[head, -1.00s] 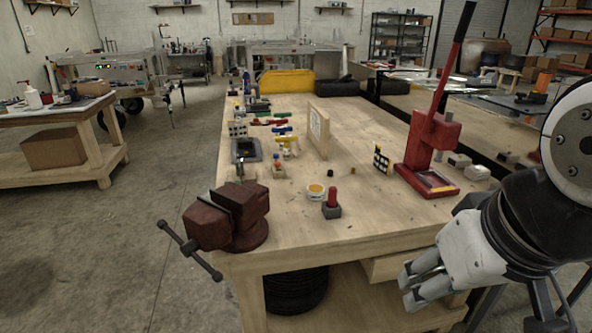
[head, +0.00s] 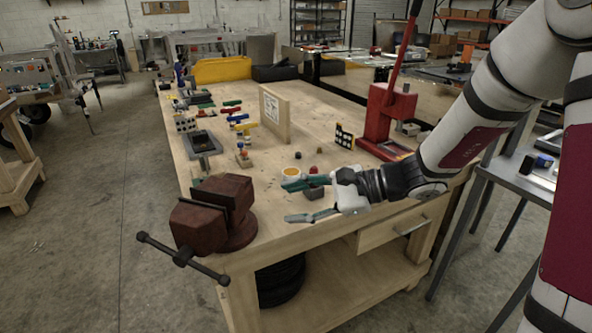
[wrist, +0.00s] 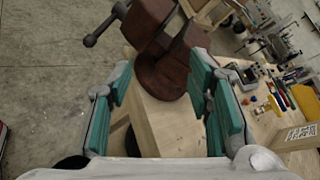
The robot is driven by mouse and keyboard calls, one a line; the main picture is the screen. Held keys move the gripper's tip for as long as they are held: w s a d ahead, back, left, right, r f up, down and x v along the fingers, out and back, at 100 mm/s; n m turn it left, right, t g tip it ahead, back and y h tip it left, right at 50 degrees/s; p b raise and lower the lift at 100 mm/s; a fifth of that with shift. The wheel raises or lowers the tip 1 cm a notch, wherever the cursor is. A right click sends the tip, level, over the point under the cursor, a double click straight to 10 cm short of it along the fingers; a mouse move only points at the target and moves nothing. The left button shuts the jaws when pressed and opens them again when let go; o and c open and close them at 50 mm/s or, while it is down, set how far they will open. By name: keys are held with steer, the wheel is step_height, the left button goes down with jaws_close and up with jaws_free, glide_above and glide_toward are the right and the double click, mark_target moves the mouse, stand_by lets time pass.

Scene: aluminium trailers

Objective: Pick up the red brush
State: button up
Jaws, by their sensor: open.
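A small red piece (head: 231,103) lies at the far end of a row of coloured hand tools on the left half of the wooden bench. It looks like the red brush, but it is too small to be sure. My gripper (head: 298,203) is open and empty over the bench's front edge, well short of the row and to its right. In the wrist view, my gripper (wrist: 160,90) shows its two green-padded fingers spread apart, with the vise and bench edge beyond. The coloured tools show only small at the right there.
A dark red vise (head: 215,215) stands at the bench's (head: 290,225) front left corner, left of my gripper. An upright wooden board (head: 276,115) stands right of the tools. A red press (head: 385,120) stands at the right. A yellow bin (head: 222,69) sits at the back.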

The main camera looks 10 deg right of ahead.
steer(key=w+d+f+m+t+h+b, duration=0.1)
steer(key=w+d+f+m+t+h, duration=0.1)
steer(key=w+d+f+m+t, duration=0.5)
steer(key=w+d+f+m+t+h, duration=0.2)
steer(key=w+d+f+m+t, duration=0.2)
steer(key=w+d+m, duration=0.45)
steer(key=x, duration=0.8)
steer(key=shift+w+d+f+b, duration=0.1)
steer(key=shift+d+f+b, duration=0.1)
steer(key=shift+d+b, duration=0.1)
steer(key=x, duration=0.4)
steer(key=shift+d+f, duration=0.1)
steer(key=shift+f, duration=0.3)
steer(key=shift+w+a, duration=0.3)
steer(key=shift+w, duration=0.35)
steer(key=shift+c, duration=0.5)
steer(key=c, duration=1)
